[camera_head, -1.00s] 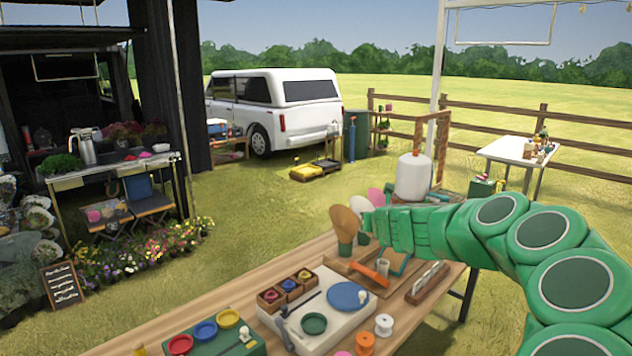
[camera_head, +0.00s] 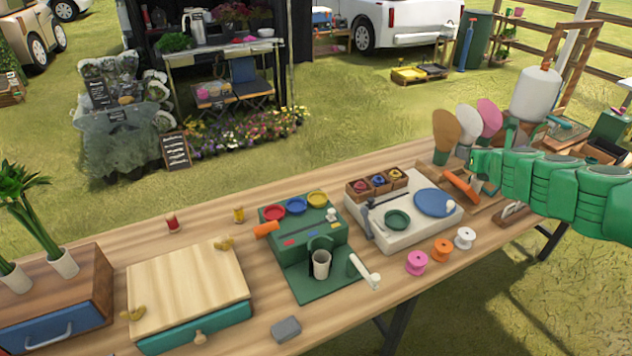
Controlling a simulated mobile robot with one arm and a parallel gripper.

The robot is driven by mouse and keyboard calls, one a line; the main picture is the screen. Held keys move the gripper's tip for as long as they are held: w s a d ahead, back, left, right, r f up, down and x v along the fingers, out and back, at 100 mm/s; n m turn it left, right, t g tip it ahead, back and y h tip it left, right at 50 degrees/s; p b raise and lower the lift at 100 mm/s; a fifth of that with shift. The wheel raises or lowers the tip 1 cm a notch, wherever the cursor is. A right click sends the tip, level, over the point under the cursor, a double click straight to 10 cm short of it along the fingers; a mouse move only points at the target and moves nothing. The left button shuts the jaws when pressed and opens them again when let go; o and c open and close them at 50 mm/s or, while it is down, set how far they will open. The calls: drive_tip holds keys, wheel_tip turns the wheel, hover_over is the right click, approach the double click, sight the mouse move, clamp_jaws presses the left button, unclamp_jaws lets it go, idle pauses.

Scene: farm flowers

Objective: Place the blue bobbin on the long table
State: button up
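A small blue bobbin (camera_head: 378,181) appears to sit in the middle compartment of a wooden three-part box (camera_head: 371,194), between a red one and a yellow one. The box stands at the back of a white machine on the long wooden table (camera_head: 335,310). My green arm reaches in from the right, and my gripper (camera_head: 480,164) is at its end, right of the box and apart from it. Its fingers are too small and dark to tell open from shut.
A red spool (camera_head: 172,223) and a yellow spool (camera_head: 239,214) stand on the table's back side. Pink (camera_head: 416,262), orange (camera_head: 441,250) and white (camera_head: 465,238) spools stand near the front edge. A green machine (camera_head: 305,240) and drawer boxes fill the left. Some bare wood shows between them.

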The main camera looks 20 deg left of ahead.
drive_tip(key=s+a+f+n+g+y, duration=0.3)
drive_tip(key=a+n+g+y, duration=0.15)
drive_tip(key=a, duration=0.45)
drive_tip(key=s+a+f+n+g+y, duration=0.3)
drive_tip(key=a+f+n+g+y, duration=0.15)
drive_tip(key=a, duration=0.45)
drive_tip(key=s+a+r+n+g+h, duration=0.2)
drive_tip(key=s+a+n+g, duration=1)
drive_tip(key=s+a, duration=0.4)
drive_tip(key=a, duration=0.2)
drive_tip(key=shift+a+h, duration=0.4)
